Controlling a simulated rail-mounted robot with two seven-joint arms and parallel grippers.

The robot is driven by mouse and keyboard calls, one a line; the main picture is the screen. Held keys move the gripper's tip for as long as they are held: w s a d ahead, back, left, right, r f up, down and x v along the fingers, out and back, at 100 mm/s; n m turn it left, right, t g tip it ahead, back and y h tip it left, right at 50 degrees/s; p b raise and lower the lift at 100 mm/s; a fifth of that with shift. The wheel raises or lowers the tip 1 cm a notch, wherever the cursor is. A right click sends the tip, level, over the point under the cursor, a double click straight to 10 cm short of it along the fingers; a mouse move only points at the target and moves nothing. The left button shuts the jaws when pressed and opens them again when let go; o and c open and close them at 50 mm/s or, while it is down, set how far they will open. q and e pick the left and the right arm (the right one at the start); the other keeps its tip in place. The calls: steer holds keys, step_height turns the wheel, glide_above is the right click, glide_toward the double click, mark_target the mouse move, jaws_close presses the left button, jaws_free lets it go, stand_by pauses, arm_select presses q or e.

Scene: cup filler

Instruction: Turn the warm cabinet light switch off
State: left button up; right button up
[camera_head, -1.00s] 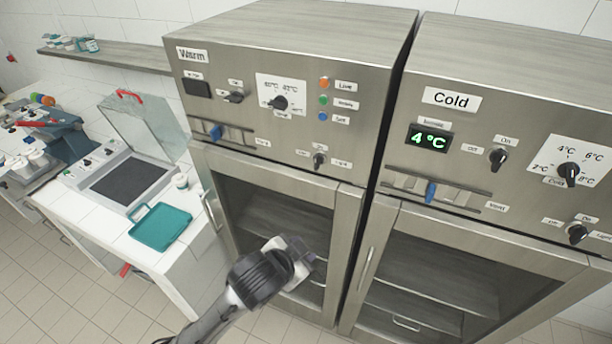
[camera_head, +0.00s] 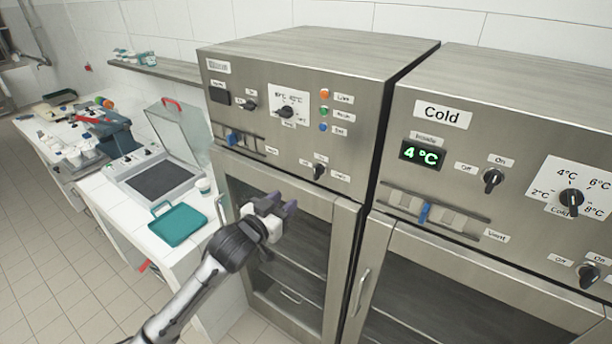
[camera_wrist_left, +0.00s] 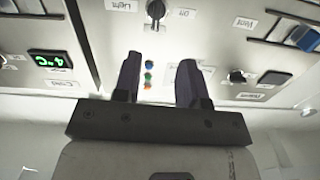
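The warm cabinet (camera_head: 330,60) stands left of the cold cabinet. Its light switch (camera_head: 319,170) is a small dark knob low on the right of the front panel, with small labels on both sides. In the left wrist view the switch (camera_wrist_left: 155,12) shows at the top edge, partly cut off, near upside-down "Light" and "Off" labels. Its exact setting is hard to tell. My left gripper (camera_head: 276,205) is in front of the warm cabinet's door, below and left of the switch, not touching it. Its two fingers (camera_wrist_left: 156,82) are apart with nothing between them. My right gripper is not in view.
Beside the switch are coloured indicator lights (camera_head: 323,110), a temperature dial (camera_head: 285,112) and a blue vent slider (camera_head: 232,139). The cold cabinet (camera_head: 425,165) stands close on the right. A white counter (camera_head: 110,195) with a teal tray (camera_head: 178,225) is on the left.

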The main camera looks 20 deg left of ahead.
mark_target(314, 173)
arm_select(q)
steer(key=w+d, duration=0.1)
steer(key=w, duration=0.2)
steer(key=w+p, duration=0.1)
steer(key=w, duration=0.3)
steer(key=w+d+p, duration=0.1)
steer(key=w, duration=0.3)
steer(key=shift+w+d+r, duration=0.25)
steer(key=shift+d+r, duration=0.1)
steer(key=shift+w+d, duration=0.15)
steer(key=shift+w, duration=0.8)
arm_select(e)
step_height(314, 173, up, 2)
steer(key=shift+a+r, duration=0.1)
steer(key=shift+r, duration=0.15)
arm_select(q)
steer(key=shift+c, duration=0.4)
jaws_close()
